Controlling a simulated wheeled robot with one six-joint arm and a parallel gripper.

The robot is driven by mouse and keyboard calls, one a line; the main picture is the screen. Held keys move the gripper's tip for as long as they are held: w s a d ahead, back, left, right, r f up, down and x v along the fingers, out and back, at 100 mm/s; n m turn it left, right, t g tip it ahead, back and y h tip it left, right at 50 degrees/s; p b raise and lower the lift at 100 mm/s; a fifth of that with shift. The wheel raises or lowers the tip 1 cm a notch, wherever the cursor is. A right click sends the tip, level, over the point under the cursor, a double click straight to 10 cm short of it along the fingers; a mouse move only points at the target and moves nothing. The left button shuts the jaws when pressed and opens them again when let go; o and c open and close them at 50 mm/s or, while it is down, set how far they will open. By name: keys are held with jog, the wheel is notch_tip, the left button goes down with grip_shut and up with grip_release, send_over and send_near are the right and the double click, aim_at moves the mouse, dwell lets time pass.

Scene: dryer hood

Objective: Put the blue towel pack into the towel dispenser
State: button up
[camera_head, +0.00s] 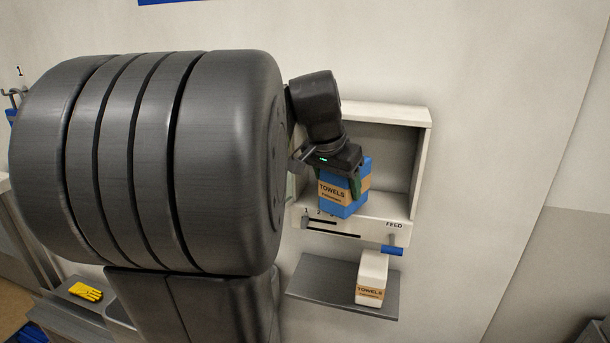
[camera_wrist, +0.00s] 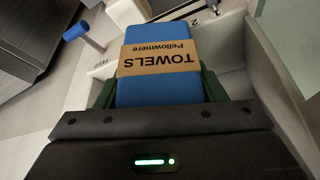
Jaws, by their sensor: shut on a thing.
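The blue towel pack (camera_head: 342,205) has a brown paper band with the word TOWELS. My gripper (camera_head: 355,180) is shut on it, one finger on each side. In the wrist view the pack (camera_wrist: 160,65) fills the middle between the green fingers of my gripper (camera_wrist: 160,92). The towel dispenser (camera_head: 422,160) is a white open-fronted box on the wall. The pack is in front of its opening, near the lower front panel; how far in it is I cannot tell. The dispenser's white wall also shows in the wrist view (camera_wrist: 285,75).
A white towel pack (camera_head: 372,275) stands on a grey shelf (camera_head: 325,285) below the dispenser. A blue-handled feed lever (camera_head: 391,250) sticks out at the dispenser's lower right; it also shows in the wrist view (camera_wrist: 77,32). Yellow gloves (camera_head: 85,291) lie at the lower left.

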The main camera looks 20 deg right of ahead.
jog(key=w+d, duration=0.1)
jog(key=w+d+p, duration=0.1)
jog(key=d, duration=0.1)
jog(key=shift+w+d, duration=0.2)
jog(key=shift+d, duration=0.05)
jog(key=shift+f+p, duration=0.4)
jog(key=shift+f, duration=0.2)
jog(key=shift+s+a+f, duration=0.1)
jog(key=shift+a+f, duration=0.05)
jog(key=shift+a, duration=0.05)
jog(key=shift+f, duration=0.15)
jog(key=o, duration=1.1)
